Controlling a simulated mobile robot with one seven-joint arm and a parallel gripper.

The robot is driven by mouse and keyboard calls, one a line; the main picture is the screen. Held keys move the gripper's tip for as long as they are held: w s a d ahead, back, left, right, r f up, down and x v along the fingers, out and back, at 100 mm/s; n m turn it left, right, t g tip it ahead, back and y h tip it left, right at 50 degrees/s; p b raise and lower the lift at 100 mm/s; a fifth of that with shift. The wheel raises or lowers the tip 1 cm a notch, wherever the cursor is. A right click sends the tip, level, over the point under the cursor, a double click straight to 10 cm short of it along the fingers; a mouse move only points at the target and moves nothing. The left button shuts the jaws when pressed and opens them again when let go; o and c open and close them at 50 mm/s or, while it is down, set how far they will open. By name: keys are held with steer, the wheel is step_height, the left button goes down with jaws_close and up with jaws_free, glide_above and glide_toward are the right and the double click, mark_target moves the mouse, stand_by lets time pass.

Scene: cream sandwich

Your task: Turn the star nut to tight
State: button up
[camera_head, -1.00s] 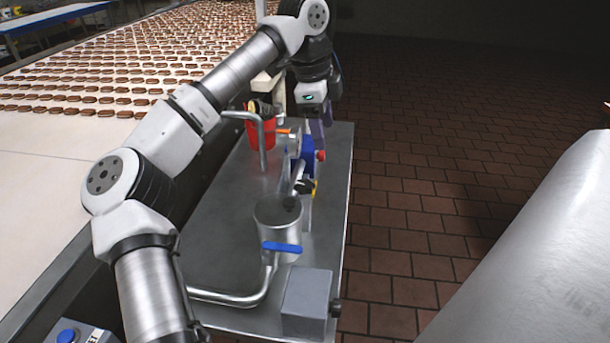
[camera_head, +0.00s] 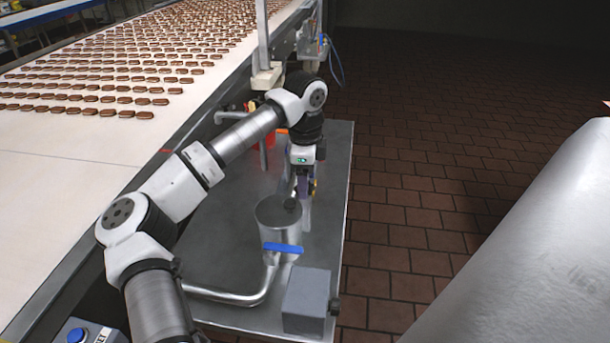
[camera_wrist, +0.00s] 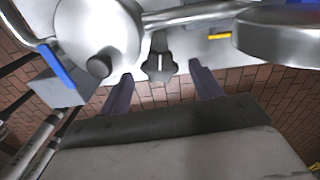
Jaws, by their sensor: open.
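The star nut (camera_wrist: 160,62) is a dark lobed knob in the upper middle of the wrist view. It sits beside the metal pipe, between the round metal vessel and a yellow mark. My gripper (camera_wrist: 161,71) is open, with its two purple-grey fingers apart, one on each side of the nut's near end. I cannot tell whether either finger touches it. In the head view my gripper (camera_head: 303,188) points down over the pipework just behind the vessel and hides the nut.
The metal vessel (camera_head: 279,228) has a blue lever handle (camera_head: 283,248). A grey box (camera_head: 307,300) stands at the cart's near right corner. A red container (camera_head: 262,139) is partly behind my arm. The conveyor with chocolate pieces runs along the left.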

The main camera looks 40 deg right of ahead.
steer(key=shift+f, duration=0.4)
steer(key=shift+c, duration=0.2)
steer(key=c, duration=0.9)
